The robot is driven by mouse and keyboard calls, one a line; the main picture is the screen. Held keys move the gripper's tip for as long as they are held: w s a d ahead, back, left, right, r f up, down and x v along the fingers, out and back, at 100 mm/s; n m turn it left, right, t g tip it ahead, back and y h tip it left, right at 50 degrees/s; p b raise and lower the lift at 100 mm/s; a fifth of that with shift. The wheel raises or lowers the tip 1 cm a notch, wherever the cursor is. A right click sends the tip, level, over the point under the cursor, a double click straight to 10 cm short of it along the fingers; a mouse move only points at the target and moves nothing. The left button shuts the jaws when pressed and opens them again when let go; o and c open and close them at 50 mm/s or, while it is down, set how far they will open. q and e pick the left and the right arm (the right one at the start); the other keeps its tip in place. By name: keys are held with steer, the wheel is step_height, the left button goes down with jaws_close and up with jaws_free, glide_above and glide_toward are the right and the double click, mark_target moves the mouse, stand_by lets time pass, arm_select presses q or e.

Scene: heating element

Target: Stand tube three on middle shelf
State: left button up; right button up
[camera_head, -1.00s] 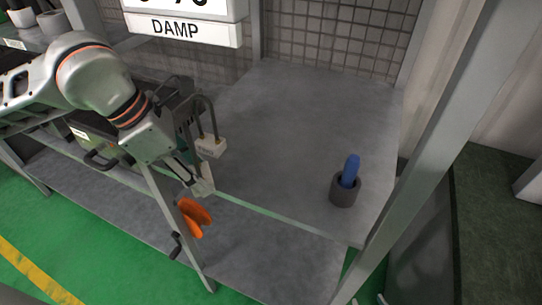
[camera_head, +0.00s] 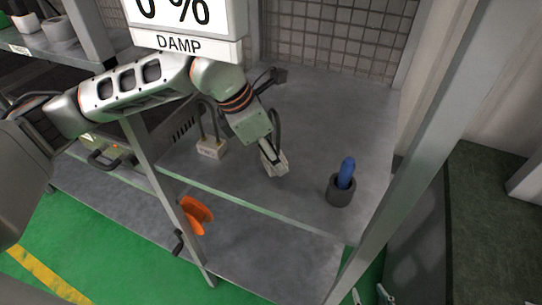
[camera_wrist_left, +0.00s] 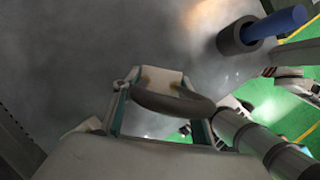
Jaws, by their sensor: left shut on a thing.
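My left gripper (camera_head: 270,152) is shut on a heating tube, a dark bent tube with a pale block (camera_head: 276,164). It holds this over the grey middle shelf (camera_head: 330,120); I cannot tell whether the block touches the surface. The left wrist view shows the pale block (camera_wrist_left: 160,80) and the dark curved tube (camera_wrist_left: 172,106) between the fingers. A similar tube with a labelled pale block (camera_head: 211,150) stands upright on the shelf to the left; its label is too small to read. My right gripper (camera_head: 370,294) shows only its fingertips, apart and empty, at the bottom edge.
A dark grey cup (camera_head: 341,193) holding a blue-handled object (camera_head: 347,170) stands near the shelf's front right. A metal post (camera_head: 420,150) rises at the right corner. An orange handwheel (camera_head: 197,214) is below the front edge.

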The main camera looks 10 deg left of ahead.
arm_select(q)
steer(key=shift+s+a+f, duration=0.1)
steer(key=shift+f, duration=0.65)
steer(key=shift+a, duration=0.15)
steer(key=shift+f+b, duration=0.15)
steer(key=shift+b, duration=0.15)
steer(key=o, duration=1.3)
steer(key=shift+c, duration=0.2)
